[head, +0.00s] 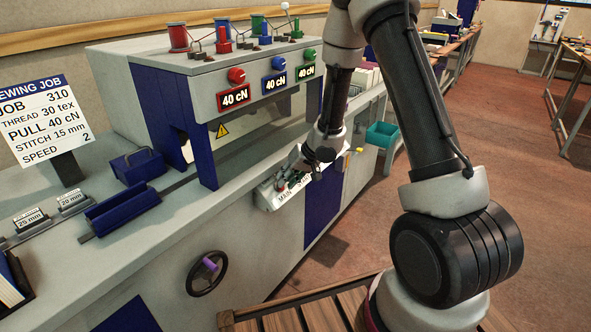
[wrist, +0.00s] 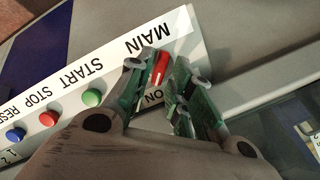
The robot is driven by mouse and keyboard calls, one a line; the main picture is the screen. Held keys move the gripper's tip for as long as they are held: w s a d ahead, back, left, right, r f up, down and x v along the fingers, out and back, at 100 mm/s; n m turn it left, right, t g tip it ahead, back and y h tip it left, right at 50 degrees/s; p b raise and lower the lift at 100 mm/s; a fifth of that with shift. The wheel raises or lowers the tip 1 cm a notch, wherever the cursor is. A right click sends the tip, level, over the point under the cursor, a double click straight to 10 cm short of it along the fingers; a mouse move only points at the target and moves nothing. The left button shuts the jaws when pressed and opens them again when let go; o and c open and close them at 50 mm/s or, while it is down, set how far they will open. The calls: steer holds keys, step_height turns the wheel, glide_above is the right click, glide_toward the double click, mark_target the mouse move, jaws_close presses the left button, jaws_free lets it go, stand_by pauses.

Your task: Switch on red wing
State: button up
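The red wing (wrist: 160,68) is a slim upright-looking lever on the white MAIN label strip in the wrist view, with its lower end toward the letters "ON". My gripper (wrist: 159,74) has its two green-padded fingers on either side of the wing, with a narrow gap showing between them. It is open around the wing, and I see no clear contact. In the head view my gripper (head: 305,172) is down at the sloped control panel (head: 265,197) on the machine's front, and it hides the wing there.
Green (wrist: 92,97), red (wrist: 48,119) and blue (wrist: 15,134) buttons sit along the same strip, beside START, STOP and RESET lettering. A black handwheel (head: 207,273) is lower on the machine front. A teal bin (head: 381,134) is to the right of my gripper.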

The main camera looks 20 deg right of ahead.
steer(key=v, duration=0.9)
steer(key=shift+r, duration=0.35)
steer(key=shift+s+d, duration=0.1)
steer(key=shift+d, duration=0.05)
